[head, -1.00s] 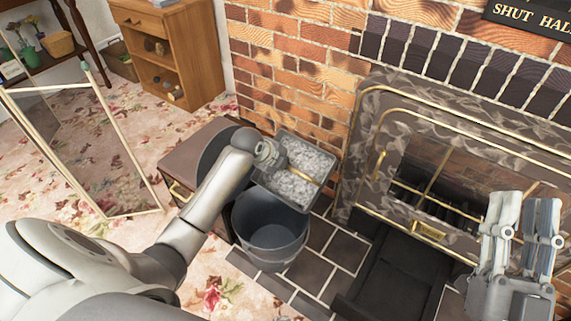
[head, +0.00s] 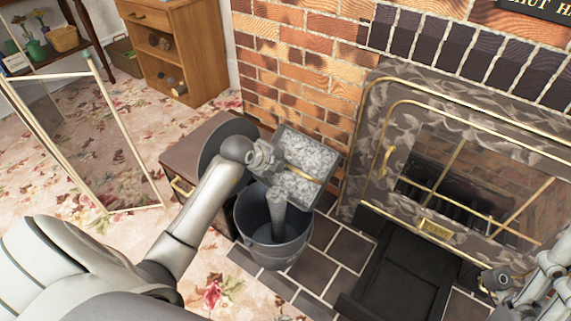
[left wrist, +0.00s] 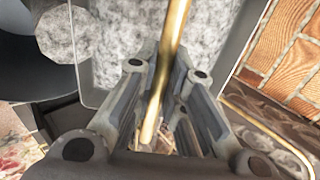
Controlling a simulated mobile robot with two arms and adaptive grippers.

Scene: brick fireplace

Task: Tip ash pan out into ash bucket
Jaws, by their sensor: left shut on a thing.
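The ash pan (head: 335,172), a grey rectangular tray with a brass bar handle (left wrist: 165,65), is held tilted above the ash bucket. Pale grey ash (head: 303,152) covers its inside. A grey stream of ash (head: 277,208) falls from its lower edge into the dark grey ash bucket (head: 270,251), which stands upright on the hearth tiles. My left gripper (head: 272,158) is shut on the handle, also seen in the left wrist view (left wrist: 165,80). My right gripper (head: 512,285) is partly in view at the lower right, away from the pan; its jaws are unclear.
The brick wall (head: 300,75) is close behind the pan. The marble-framed fireplace (head: 370,150) is to the right. A folding screen (head: 95,165) stands at left.

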